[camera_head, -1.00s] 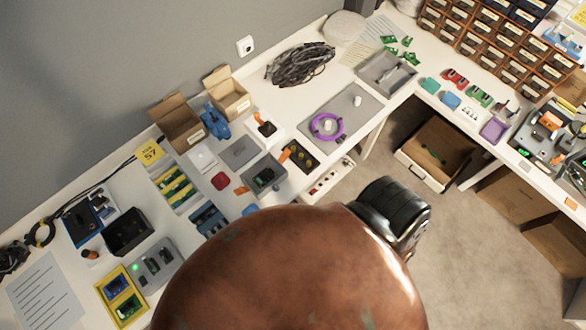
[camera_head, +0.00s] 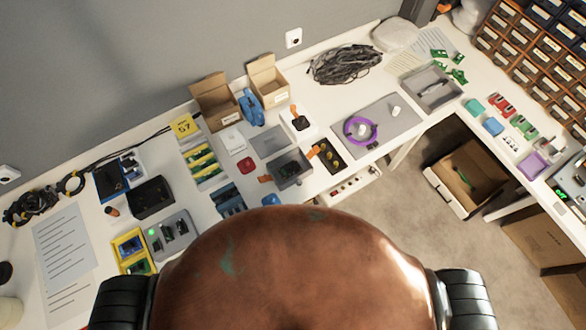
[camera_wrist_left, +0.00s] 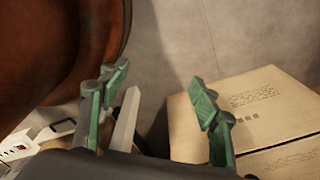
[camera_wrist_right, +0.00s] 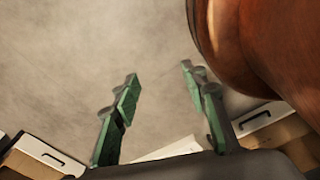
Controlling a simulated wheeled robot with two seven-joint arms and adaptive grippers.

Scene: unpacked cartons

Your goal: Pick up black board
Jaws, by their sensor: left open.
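A small black board (camera_head: 331,156) with round brass-coloured parts lies on the white workbench, beside a grey open box (camera_head: 290,170); I take it to be the task's black board, though other dark items lie on the bench. Neither gripper shows in the head view. My left gripper (camera_wrist_left: 160,88) is in the left wrist view, its green fingers apart and empty, with cardboard cartons and floor beyond. My right gripper (camera_wrist_right: 160,84) is in the right wrist view, its fingers apart and empty, over the floor. Neither wrist view shows the board.
The bench also holds a grey mat (camera_head: 377,127) with a purple ring (camera_head: 347,127), open cartons (camera_head: 215,104), a black bin (camera_head: 151,198), a yellow tray (camera_head: 122,242) and a cable bundle (camera_head: 343,63). My own body covers the bottom centre.

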